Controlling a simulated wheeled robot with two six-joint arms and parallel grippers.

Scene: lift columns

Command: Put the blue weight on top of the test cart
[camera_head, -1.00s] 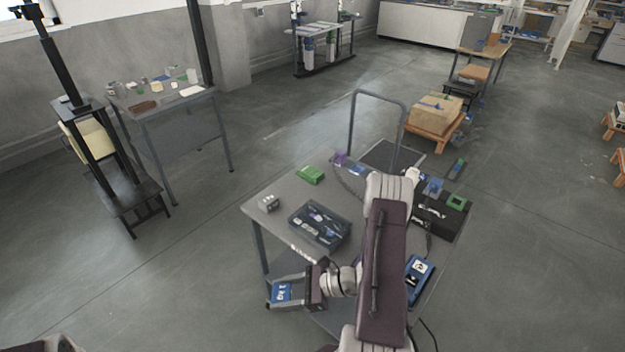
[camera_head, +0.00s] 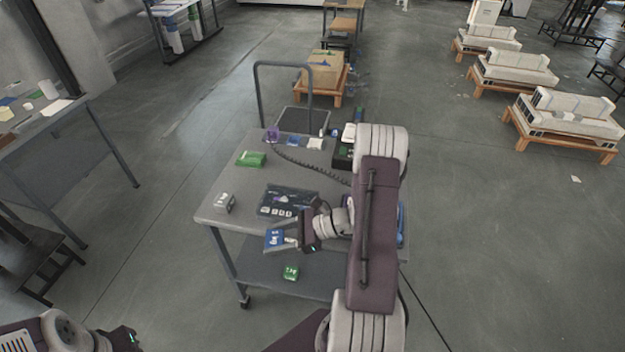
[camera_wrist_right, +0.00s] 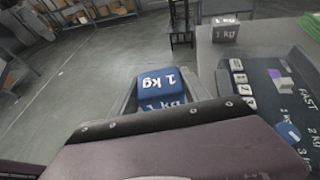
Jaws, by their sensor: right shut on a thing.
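The blue weight (camera_head: 274,238), marked 1 kg, is held between the fingers of my right gripper (camera_head: 268,240). It also shows between the fingers in the right wrist view (camera_wrist_right: 163,82). My right gripper is shut on it near the front edge of the grey test cart (camera_head: 212,207). In the head view the weight overlaps the cart's front edge; its height above the top is hard to tell. My left gripper (camera_head: 125,339) is at the bottom left, mostly cut off, away from the cart; its fingers are unclear.
A green weight (camera_head: 291,272) lies on the lower shelf. The top's left middle is bare. A workbench (camera_head: 62,125) stands left.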

